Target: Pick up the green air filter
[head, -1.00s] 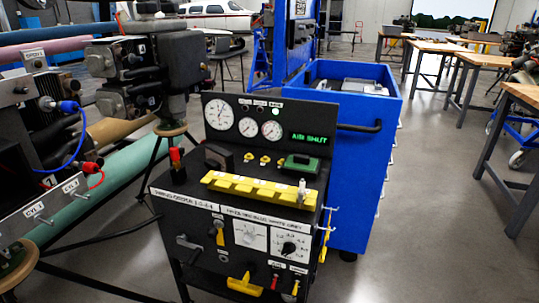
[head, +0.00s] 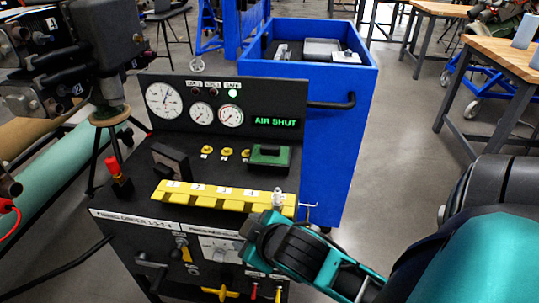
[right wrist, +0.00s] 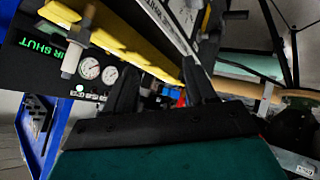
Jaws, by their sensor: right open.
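A green block, which looks like the green air filter (head: 268,156), sits on the black panel's top deck, at the right under the lit "AIR SHUT" sign. My right gripper (head: 250,228) reaches in from the right in front of the panel, nearer than the filter and below the yellow strip. Its fingers (right wrist: 163,85) are apart in the right wrist view, with nothing held between them. My left gripper is not in view.
A yellow numbered strip (head: 222,195) lies in front of the filter. A small upright metal fitting (head: 277,197) stands at its right end. A black-handled block (head: 171,160) is on the left of the deck. A blue cart (head: 322,150) stands behind. Hoses and a stand are at left.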

